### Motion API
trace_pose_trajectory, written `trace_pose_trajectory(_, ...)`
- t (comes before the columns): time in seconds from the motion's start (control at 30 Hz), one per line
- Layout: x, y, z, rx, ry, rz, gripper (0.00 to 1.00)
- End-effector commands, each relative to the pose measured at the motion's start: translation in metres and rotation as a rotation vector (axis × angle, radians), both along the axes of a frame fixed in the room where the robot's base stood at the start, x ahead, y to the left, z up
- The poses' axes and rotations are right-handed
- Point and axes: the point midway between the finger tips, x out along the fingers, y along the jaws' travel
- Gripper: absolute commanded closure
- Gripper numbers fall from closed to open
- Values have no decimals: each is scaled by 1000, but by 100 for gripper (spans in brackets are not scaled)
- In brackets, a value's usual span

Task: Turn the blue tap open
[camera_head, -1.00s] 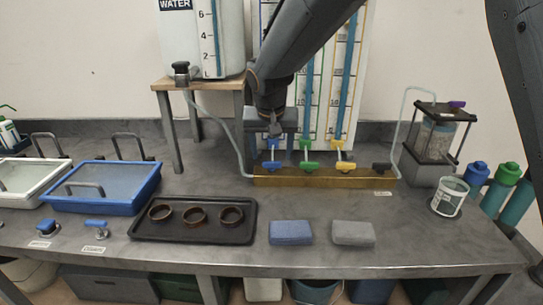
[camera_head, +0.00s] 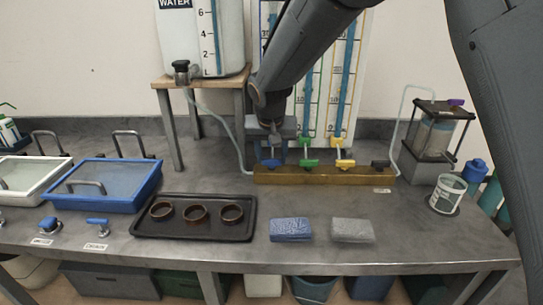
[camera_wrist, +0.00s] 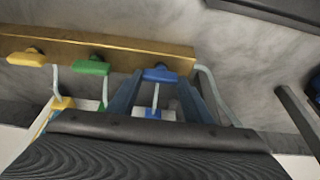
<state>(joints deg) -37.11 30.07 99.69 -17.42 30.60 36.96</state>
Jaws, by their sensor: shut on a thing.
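The blue tap (camera_head: 270,163) is at the left end of a brass bar (camera_head: 325,177) at the back of the bench. In the wrist view the blue tap handle (camera_wrist: 160,75) sits between my fingertips. My gripper (camera_head: 271,152) reaches down to it from above and is shut on the handle. The gripper hides part of the tap in the head view. A thin pale stem or tube behind the handle shows between the fingers in the wrist view.
A green tap (camera_head: 308,162), a yellow tap (camera_head: 345,163) and a black tap (camera_head: 380,163) stand along the bar to the right. A wooden stand (camera_head: 200,82) with a water tank (camera_head: 205,40) is close on the left.

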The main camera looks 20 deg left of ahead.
Motion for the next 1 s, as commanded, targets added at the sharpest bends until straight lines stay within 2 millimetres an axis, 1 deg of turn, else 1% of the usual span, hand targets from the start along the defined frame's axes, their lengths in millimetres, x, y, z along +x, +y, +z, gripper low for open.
trace_pose_trajectory(0.17,0,0,1,1,0,27,77)
trace_pose_trajectory(0.37,0,-2,1,1,0,121,77)
trace_pose_trajectory(0.57,1,-3,1,3,0,276,77)
trace_pose_trajectory(1.0,5,-4,-3,5,-3,677,77)
